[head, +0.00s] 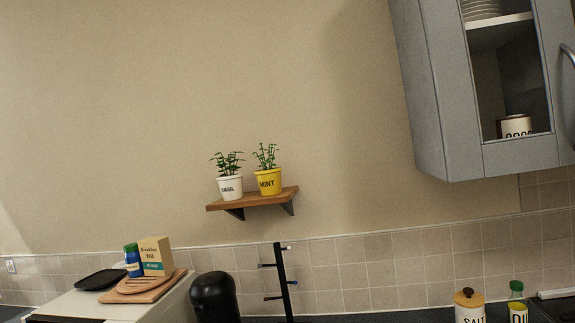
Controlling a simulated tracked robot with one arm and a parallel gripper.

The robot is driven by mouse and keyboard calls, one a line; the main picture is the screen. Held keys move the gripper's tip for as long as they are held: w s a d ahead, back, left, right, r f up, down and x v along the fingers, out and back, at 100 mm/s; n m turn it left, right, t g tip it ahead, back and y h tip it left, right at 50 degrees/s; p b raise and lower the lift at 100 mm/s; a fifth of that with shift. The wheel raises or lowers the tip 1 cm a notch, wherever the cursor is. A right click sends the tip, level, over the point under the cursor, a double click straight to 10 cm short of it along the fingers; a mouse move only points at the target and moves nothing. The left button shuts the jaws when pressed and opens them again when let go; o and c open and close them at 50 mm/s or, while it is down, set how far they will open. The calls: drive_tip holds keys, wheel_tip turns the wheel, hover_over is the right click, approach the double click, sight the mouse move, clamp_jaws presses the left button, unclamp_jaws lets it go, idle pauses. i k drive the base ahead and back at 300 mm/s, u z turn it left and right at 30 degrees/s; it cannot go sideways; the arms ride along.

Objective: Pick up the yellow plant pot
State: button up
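The yellow plant pot (268,181), marked MINT, holds a green plant and stands upright on the right part of a small wooden wall shelf (252,199). A white pot (230,188) with dark lettering and a green plant stands just left of it on the same shelf. My gripper does not show in the head view.
A grey wall cabinet (418,90) hangs at the upper right. Below stand a black mug tree (284,285), a dark rounded appliance (214,298), a salt jar (469,306) and an oil bottle (517,302). Boards and a tea box (156,257) sit lower left. The wall around the shelf is bare.

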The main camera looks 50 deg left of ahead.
sight(268, 181)
drive_tip(key=u, duration=0.55)
drive_tip(key=i, duration=1.35)
drive_tip(key=u, duration=0.8)
drive_tip(key=k, duration=0.8)
drive_tip(key=u, duration=0.2)
drive_tip(key=i, duration=0.85)
drive_tip(key=z, duration=0.05)
